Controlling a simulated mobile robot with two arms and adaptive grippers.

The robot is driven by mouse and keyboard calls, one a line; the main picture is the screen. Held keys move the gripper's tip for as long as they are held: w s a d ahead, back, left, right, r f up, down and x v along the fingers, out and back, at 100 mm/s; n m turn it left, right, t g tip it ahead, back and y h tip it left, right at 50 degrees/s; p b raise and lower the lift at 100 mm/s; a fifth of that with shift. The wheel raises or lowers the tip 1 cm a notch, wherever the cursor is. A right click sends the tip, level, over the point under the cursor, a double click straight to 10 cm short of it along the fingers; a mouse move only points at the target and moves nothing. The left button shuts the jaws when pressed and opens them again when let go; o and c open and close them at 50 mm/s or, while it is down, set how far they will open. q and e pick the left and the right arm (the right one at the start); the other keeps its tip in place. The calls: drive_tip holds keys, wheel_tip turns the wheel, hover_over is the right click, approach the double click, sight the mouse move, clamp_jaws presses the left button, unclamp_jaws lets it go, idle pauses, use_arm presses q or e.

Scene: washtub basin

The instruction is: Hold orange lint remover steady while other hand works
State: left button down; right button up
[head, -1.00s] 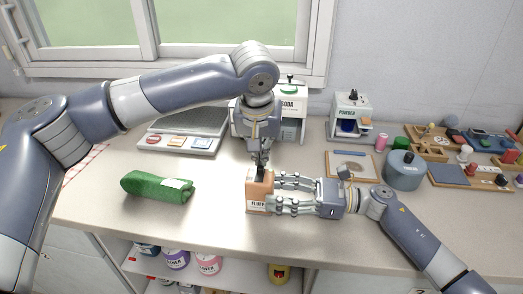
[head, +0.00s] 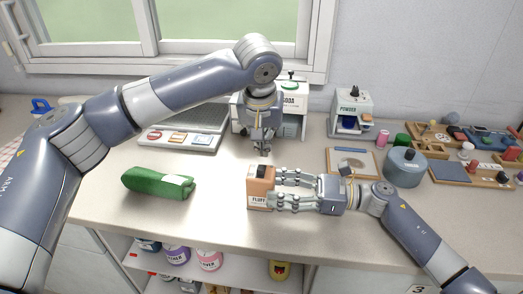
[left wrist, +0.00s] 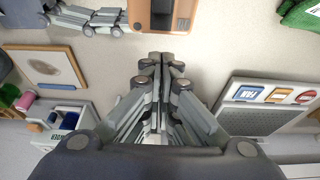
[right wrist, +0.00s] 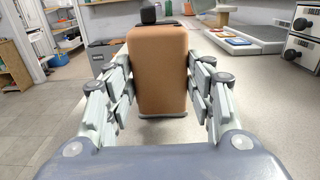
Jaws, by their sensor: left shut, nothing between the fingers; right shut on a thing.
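The orange lint remover (head: 259,187), a boxy device with a "FLUFF" label and a dark part on top, stands upright on the counter. It fills the middle of the right wrist view (right wrist: 160,75), and part of it shows at the top of the left wrist view (left wrist: 160,14). My right gripper (head: 277,190) is shut on it from the right side, one finger on each face. My left gripper (head: 264,150) is shut and empty, pointing down above and behind the lint remover, apart from it.
A rolled green cloth (head: 158,183) lies to the left. A tray with coloured tiles (head: 178,142) and a soda dispenser (head: 291,103) stand behind. A powder dispenser (head: 350,112) and grey round pot (head: 404,168) are to the right. The front counter is clear.

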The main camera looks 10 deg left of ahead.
use_arm(q)
drive_tip(key=v, duration=1)
drive_tip(key=shift+s, duration=0.1)
use_arm(e)
drive_tip(key=o, duration=1.2)
drive_tip(key=shift+c, duration=0.2)
